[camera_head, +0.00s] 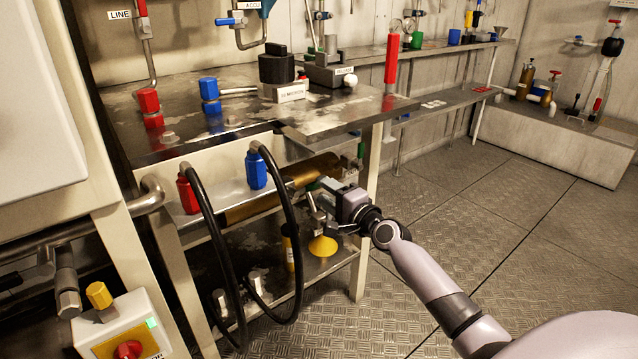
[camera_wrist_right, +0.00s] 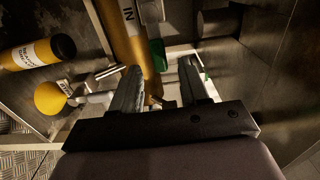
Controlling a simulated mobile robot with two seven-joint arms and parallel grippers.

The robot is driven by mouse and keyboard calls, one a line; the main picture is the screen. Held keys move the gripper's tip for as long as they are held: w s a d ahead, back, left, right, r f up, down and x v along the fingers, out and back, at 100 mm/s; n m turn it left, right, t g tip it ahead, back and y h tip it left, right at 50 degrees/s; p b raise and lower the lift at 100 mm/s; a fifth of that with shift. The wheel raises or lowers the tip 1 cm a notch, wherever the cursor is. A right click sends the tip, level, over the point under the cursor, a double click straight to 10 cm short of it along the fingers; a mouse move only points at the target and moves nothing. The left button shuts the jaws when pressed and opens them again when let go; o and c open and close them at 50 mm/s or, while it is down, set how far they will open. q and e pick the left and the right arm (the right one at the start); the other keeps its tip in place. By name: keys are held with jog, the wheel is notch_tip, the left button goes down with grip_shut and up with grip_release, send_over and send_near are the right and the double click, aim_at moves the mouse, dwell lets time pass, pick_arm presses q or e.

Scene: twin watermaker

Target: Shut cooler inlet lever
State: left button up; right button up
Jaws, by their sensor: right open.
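My right gripper (camera_head: 328,212) is open beneath the bench top, beside a long brass cylinder (camera_head: 255,208). In the right wrist view, its two dark fingers (camera_wrist_right: 162,88) stand apart. Beyond them, the cylinder (camera_wrist_right: 122,30) carries a label reading "IN". A green piece (camera_wrist_right: 157,54) shows beyond the gap between the fingers, with pale fittings below it. A short metal bar (camera_wrist_right: 110,72) lies just left of the left finger. I cannot tell for certain which of these is the cooler inlet lever. The fingers hide part of the fittings. My left gripper is out of view.
Black hoses (camera_head: 205,250) loop down in front of the lower shelf. A yellow funnel (camera_head: 323,246) and a yellow bottle (camera_wrist_right: 38,53) are close by. The bench top (camera_head: 350,108) overhangs this space, and a bench leg (camera_head: 366,255) stands near my arm. Open floor (camera_head: 490,235) lies to the right.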

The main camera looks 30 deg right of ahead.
jog(key=shift+s+d, duration=0.1)
jog(key=shift+s, duration=0.85)
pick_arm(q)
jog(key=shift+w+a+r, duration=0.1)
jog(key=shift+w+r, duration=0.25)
pick_arm(e)
jog(key=shift+s, duration=0.4)
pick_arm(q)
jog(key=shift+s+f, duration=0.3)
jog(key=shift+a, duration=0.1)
